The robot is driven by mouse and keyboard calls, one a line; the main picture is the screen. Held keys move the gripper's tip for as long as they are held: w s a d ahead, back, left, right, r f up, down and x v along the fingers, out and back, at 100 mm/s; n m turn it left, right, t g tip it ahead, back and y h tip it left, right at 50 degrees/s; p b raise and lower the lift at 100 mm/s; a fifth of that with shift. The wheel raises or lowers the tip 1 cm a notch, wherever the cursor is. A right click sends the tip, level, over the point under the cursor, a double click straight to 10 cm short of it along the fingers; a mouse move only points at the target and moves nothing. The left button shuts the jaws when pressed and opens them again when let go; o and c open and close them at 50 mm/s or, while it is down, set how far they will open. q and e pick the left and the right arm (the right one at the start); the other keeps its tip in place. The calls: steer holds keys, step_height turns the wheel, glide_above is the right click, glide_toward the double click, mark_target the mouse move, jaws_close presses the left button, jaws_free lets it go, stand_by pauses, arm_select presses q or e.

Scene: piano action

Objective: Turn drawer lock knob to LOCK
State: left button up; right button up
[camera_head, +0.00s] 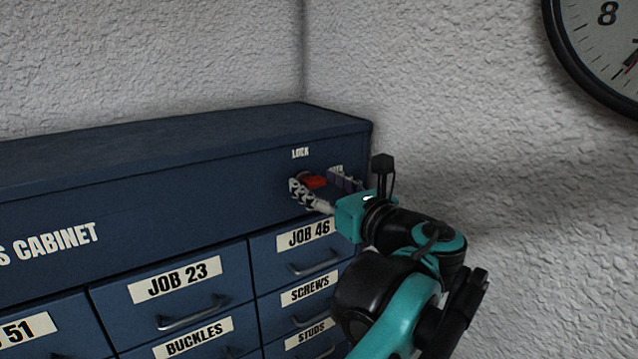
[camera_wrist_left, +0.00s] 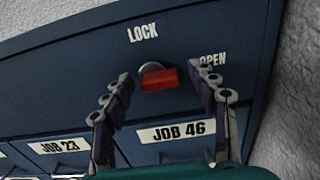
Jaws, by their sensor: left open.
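The red drawer lock knob (camera_wrist_left: 160,79) sits on the cabinet's upper panel, in front of a grey round base. Its red bar lies nearly level in the left wrist view, between the LOCK label (camera_wrist_left: 142,32) at upper left and the OPEN label (camera_wrist_left: 212,60) at right. In the head view the knob (camera_head: 314,181) shows partly behind my fingers. My left gripper (camera_wrist_left: 161,74) is open, one finger on each side of the knob, with gaps to both. In the head view my left gripper (camera_head: 318,187) is at the panel's right end. My right gripper is not in view.
The blue cabinet (camera_head: 150,185) has labelled drawers below the panel, including JOB 46 (camera_head: 309,234) and JOB 23 (camera_head: 174,278), with protruding handles. A textured wall (camera_head: 480,150) stands behind and to the right. A clock (camera_head: 605,50) hangs at upper right.

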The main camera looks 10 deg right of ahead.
arm_select(q)
steer(key=c, duration=1.2)
steer(key=shift+o, duration=0.2)
